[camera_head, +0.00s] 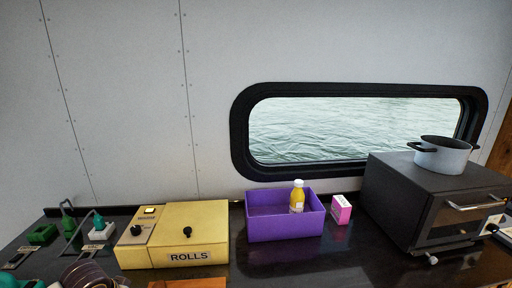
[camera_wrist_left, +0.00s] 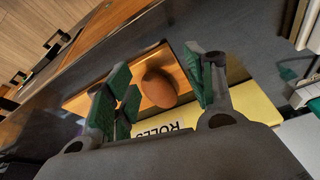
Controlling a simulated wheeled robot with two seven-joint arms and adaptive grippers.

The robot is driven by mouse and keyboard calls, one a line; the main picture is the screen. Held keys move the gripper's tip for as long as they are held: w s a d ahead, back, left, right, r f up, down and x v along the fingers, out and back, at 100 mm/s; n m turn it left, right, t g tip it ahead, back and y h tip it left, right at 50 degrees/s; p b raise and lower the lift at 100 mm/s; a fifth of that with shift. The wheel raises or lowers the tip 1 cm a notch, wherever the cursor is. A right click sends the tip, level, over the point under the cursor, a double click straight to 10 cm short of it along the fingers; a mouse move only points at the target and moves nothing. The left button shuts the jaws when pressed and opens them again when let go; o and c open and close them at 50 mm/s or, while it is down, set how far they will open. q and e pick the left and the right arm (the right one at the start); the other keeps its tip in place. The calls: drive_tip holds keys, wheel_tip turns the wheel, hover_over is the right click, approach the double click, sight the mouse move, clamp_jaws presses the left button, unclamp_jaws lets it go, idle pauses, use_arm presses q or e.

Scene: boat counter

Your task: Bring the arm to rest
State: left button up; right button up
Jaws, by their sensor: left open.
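My left gripper (camera_wrist_left: 158,75) is open, with its green-padded fingers apart, in the left wrist view. A brown roll-like object (camera_wrist_left: 158,88) shows between the fingers in the picture, lying on a wooden board (camera_wrist_left: 88,101). No finger visibly touches it; how far it is from the fingertips I cannot tell. The board's edge also shows at the bottom of the head view (camera_head: 188,284). My right gripper is in neither view. Part of a dark rounded shape with teal bits shows at the bottom left of the head view; I cannot tell what it is.
A yellow box marked ROLLS (camera_head: 205,232) stands behind the board. A purple bin (camera_head: 285,224) holds a yellow bottle (camera_head: 297,197). A pink box (camera_head: 341,210) stands beside it. A dark oven (camera_head: 425,205) carries a pot (camera_head: 443,157). Green items (camera_head: 42,234) stand left.

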use_arm(q)
drive_tip(key=s+d+f, duration=0.6)
drive_tip(key=s+d, duration=0.5)
drive_tip(key=d, duration=0.1)
drive_tip(key=shift+d+f+m, duration=0.25)
drive_tip(key=shift+f+m, duration=0.05)
drive_tip(key=shift+f, duration=0.1)
idle(0.3)
wheel_tip(320, 180, down, 37)
drive_tip(key=s+g+b, duration=0.1)
drive_tip(key=s+b, duration=0.1)
drive_tip(key=b, duration=0.3)
drive_tip(key=s+a+f+b, duration=0.2)
drive_tip(key=s+a+f, duration=0.1)
drive_tip(key=s+f, duration=0.8)
drive_tip(key=s+a+f+g+b, duration=0.1)
drive_tip(key=s+a+f+b, duration=0.2)
drive_tip(key=s+f, duration=0.8)
drive_tip(key=shift+a+f+m, duration=0.2)
drive_tip(key=shift+f+m, duration=0.1)
drive_tip(key=shift+f, duration=1.65)
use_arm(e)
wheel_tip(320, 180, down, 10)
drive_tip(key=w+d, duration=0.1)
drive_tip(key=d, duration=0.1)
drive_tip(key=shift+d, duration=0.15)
